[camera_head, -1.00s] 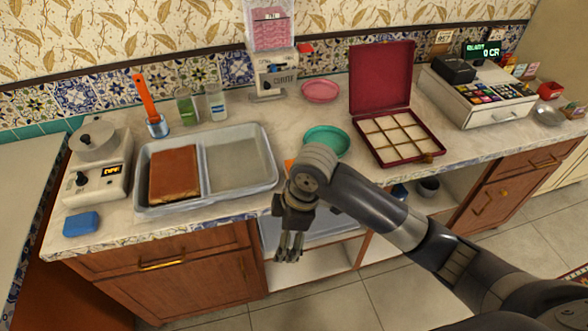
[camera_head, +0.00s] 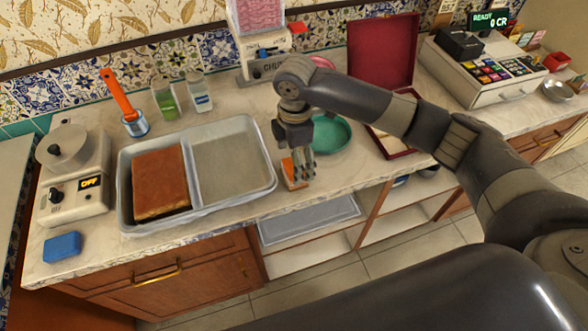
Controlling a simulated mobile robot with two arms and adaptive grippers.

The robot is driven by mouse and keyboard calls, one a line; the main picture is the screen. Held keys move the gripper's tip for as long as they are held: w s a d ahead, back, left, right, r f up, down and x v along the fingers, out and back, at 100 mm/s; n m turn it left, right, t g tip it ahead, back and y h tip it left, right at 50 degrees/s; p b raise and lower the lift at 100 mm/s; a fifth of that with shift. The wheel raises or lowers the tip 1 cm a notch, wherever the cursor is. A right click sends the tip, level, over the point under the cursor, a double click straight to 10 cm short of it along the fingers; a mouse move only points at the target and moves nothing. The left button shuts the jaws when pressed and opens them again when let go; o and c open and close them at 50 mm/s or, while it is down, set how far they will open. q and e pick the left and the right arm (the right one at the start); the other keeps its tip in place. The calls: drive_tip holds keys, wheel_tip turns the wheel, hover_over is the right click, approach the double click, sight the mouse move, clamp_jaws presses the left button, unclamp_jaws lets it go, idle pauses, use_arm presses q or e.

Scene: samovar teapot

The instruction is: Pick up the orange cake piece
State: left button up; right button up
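The orange cake piece (camera_head: 290,175) lies on the counter between the grey tray and the green plate, close to the front edge. My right gripper (camera_head: 304,178) points down right over and beside it, and its fingers partly hide the piece. I cannot tell whether the fingers touch it or how far apart they are. The larger brown-orange cake slab (camera_head: 160,182) lies in the left compartment of the grey tray (camera_head: 237,208). My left gripper is not in view.
The green plate (camera_head: 331,134) sits just behind and right of the gripper. A maroon box (camera_head: 381,50) with an open lid stands behind my arm. A blue sponge (camera_head: 62,247) and an appliance (camera_head: 78,190) are at left. The tray's right compartment is empty.

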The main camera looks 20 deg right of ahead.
drive_tip(key=shift+w+f, duration=0.2)
drive_tip(key=shift+f, duration=0.2)
wheel_tip(320, 180, down, 4)
drive_tip(key=shift+r+p, duration=0.25)
drive_tip(key=shift+p, duration=0.5)
drive_tip(key=shift+f, duration=0.4)
drive_tip(key=shift+w+f, duration=0.1)
drive_tip(key=shift+f, duration=0.15)
drive_tip(key=shift+c, duration=1.4)
drive_tip(key=c, duration=0.9)
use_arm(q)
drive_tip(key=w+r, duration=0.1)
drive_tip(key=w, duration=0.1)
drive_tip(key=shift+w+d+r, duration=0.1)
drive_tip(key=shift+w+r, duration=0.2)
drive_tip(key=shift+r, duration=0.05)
